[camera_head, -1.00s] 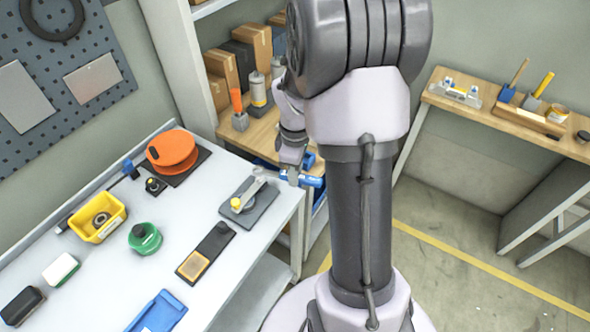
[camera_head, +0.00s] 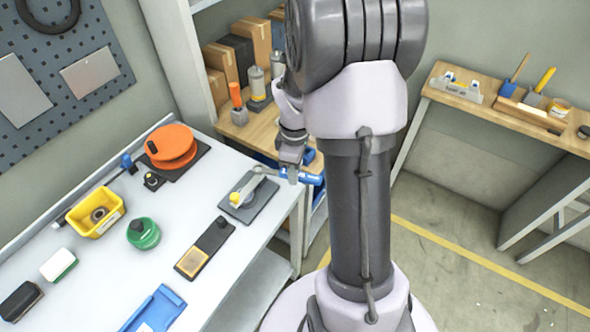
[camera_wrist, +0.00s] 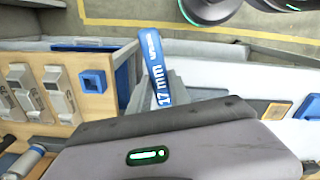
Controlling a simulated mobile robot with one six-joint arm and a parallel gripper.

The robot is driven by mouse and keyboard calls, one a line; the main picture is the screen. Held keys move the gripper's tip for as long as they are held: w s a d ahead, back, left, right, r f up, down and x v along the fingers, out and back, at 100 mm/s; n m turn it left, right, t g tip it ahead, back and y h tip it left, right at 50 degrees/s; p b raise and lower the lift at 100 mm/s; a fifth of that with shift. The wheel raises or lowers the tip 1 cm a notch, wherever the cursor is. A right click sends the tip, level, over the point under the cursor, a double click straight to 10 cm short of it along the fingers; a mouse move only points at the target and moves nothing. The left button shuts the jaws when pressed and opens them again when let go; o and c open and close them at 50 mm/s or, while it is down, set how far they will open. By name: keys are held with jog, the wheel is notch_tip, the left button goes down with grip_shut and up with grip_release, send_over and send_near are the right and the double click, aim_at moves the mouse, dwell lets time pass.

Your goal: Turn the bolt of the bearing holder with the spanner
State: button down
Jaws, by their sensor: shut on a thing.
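My gripper (camera_head: 292,172) is shut on the spanner's blue handle (camera_head: 310,178), beyond the right edge of the white workbench.
On the bench are an orange disc (camera_head: 171,144), a yellow bin (camera_head: 96,213), a green round part (camera_head: 143,233), a dark device (camera_head: 205,249) and a blue tray (camera_head: 155,311). A shelf with boxes (camera_head: 256,42) stands behind. A wooden side table (camera_head: 500,104) is at right.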

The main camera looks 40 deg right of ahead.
jog(key=shift+f+b, duration=0.5)
jog(key=shift+f, duration=0.35)
jog(key=c, duration=1.9)
grip_release()
grip_shut()
